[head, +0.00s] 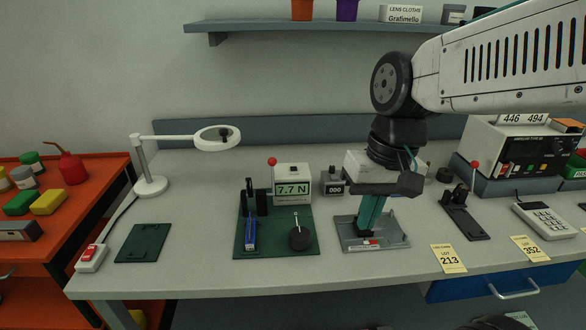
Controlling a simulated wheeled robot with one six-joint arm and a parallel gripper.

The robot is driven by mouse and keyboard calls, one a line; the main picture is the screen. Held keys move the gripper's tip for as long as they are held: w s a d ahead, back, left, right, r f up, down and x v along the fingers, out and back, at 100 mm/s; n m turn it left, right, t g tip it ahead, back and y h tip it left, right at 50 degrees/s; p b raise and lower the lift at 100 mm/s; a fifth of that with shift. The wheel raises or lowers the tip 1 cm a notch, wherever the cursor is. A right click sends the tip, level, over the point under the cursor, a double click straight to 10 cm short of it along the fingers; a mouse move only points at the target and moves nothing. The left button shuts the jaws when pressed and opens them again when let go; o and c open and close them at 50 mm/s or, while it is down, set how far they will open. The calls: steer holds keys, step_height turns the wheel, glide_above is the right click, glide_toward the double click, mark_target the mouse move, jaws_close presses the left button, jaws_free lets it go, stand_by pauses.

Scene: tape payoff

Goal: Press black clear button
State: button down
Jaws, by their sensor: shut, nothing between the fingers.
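My gripper (369,232) points down with its teal fingers together and nothing between them. No button marked clear can be read. Small dark, red, yellow and green controls are on the front of the white instrument (497,140) at the right, under a display reading 446 494. A small dark counter box (334,183) stands left of my wrist. A gauge box (292,178) reads 7.7 N.
The green base (275,243) carries a blue part and a black round knob. A red-knobbed lever stand (464,205), a keypad (545,220) and yellow lot cards (448,258) lie to the right. A white lamp (150,160) stands at left.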

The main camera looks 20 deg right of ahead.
steer(key=w+a+m+t+y, duration=0.2)
steer(key=w+m, duration=0.3)
steer(key=w, duration=0.5)
steer(key=w+a+m+t+y, duration=0.15)
steer(key=w+m, duration=0.35)
steer(key=w, duration=0.5)
step_height(320, 180, up, 3)
steer(key=m+t, duration=0.5)
steer(key=m, duration=0.5)
glide_above(297, 169)
steer(key=shift+r+g+h, duration=0.1)
steer(key=shift+g+h, duration=0.15)
steer(key=shift+h, duration=0.2)
steer(key=shift+f, duration=4.4)
steer(key=shift+f, duration=0.15)
steer(key=shift+f, duration=0.3)
